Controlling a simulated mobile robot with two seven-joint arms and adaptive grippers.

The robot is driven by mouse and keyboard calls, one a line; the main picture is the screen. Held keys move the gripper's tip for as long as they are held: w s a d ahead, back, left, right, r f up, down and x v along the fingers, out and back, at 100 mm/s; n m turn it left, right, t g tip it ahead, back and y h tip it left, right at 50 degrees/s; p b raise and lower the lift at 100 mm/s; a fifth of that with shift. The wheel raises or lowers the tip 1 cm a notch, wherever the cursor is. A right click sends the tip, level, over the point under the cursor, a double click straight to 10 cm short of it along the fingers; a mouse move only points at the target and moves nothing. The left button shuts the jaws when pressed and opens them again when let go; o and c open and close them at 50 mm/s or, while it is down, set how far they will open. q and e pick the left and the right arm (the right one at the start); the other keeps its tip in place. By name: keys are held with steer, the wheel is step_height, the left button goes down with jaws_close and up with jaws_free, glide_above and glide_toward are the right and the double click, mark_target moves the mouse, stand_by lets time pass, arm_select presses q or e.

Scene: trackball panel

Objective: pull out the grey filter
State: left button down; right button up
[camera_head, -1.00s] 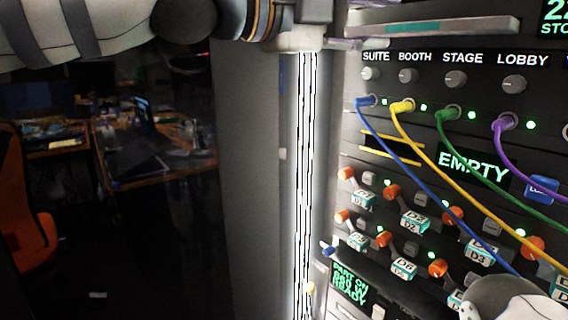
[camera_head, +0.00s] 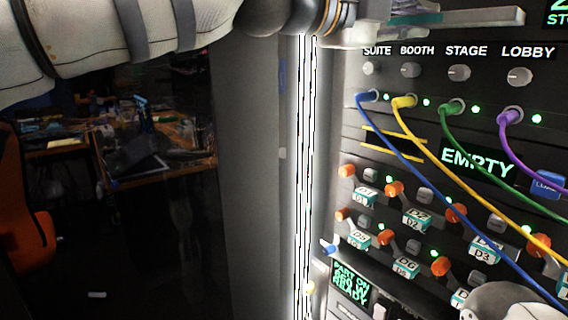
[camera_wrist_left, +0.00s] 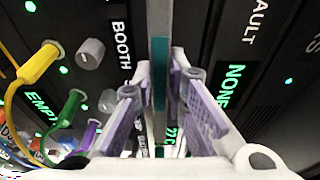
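The grey filter shows as a grey bar with a teal strip (camera_wrist_left: 159,75) in the left wrist view, seen end-on down the middle. In the head view a grey bar (camera_head: 450,17) juts from the panel at the top edge, partly cut off. My left gripper (camera_wrist_left: 161,72) has its two purple-padded fingers on either side of the bar, with narrow gaps that look unclosed. In the head view the left gripper (camera_head: 368,34) is mostly cut off at the top. The right gripper's fingers do not show.
Blue, yellow (camera_head: 403,102), green and purple cables hang across the panel below the knobs (camera_head: 458,73). Orange-tipped levers (camera_head: 395,188) stick out lower down. A rounded white part (camera_head: 510,303) covers the bottom right corner. A bright metal post (camera_head: 305,180) stands left of the panel.

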arm_select(q)
steer(key=c, duration=2.1)
jaws_free()
steer(key=shift+c, duration=0.2)
jaws_close()
steer(key=s+p+v, duration=0.1)
steer(key=v, duration=0.7)
steer(key=shift+s+d, duration=0.2)
steer(key=shift+d, duration=0.2)
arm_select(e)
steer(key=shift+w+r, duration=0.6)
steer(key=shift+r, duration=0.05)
arm_select(q)
steer(key=shift+s, duration=0.1)
steer(key=s+p+v, duration=0.1)
steer(key=v, duration=0.6)
steer(key=shift+s, duration=0.4)
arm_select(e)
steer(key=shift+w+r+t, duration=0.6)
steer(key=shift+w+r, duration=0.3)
